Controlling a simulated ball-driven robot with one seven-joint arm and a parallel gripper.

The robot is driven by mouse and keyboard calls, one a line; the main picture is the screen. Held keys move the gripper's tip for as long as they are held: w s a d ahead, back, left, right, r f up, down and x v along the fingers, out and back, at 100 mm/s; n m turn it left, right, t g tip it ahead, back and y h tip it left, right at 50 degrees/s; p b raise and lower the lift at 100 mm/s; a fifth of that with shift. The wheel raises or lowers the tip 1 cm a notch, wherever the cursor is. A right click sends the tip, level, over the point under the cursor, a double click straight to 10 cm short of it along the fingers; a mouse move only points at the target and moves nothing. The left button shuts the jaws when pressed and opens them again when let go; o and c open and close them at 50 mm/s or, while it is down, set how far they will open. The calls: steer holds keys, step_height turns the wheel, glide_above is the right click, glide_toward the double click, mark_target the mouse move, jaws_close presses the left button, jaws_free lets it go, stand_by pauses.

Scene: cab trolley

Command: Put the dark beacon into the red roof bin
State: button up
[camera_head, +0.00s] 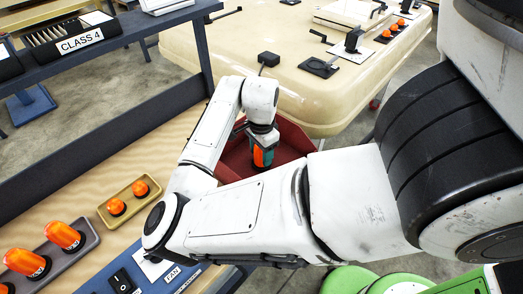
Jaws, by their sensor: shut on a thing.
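My gripper (262,156) is at the end of my bent arm, pointing down over the red roof bin (234,160). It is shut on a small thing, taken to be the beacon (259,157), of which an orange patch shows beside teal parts. The gripper hides most of it, and I cannot tell whether it is dark or touches the bin floor. The red bin is an open tray beside the cream roof, partly covered by my arm.
Orange beacons (65,236) stand in a grey tray at lower left. Two more sit in a small tan tray (125,205). The cream roof (300,80) carries black fittings and orange beacons. A dark blue rail and post (202,50) stand left of my arm.

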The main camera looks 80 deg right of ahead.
steer(key=shift+f, duration=0.2)
steer(key=o, duration=1.1)
steer(key=shift+o, duration=0.2)
step_height(320, 180, up, 12)
steer(key=shift+s+r+b, duration=0.1)
steer(key=shift+r+b, duration=0.05)
steer(key=shift+b, duration=0.4)
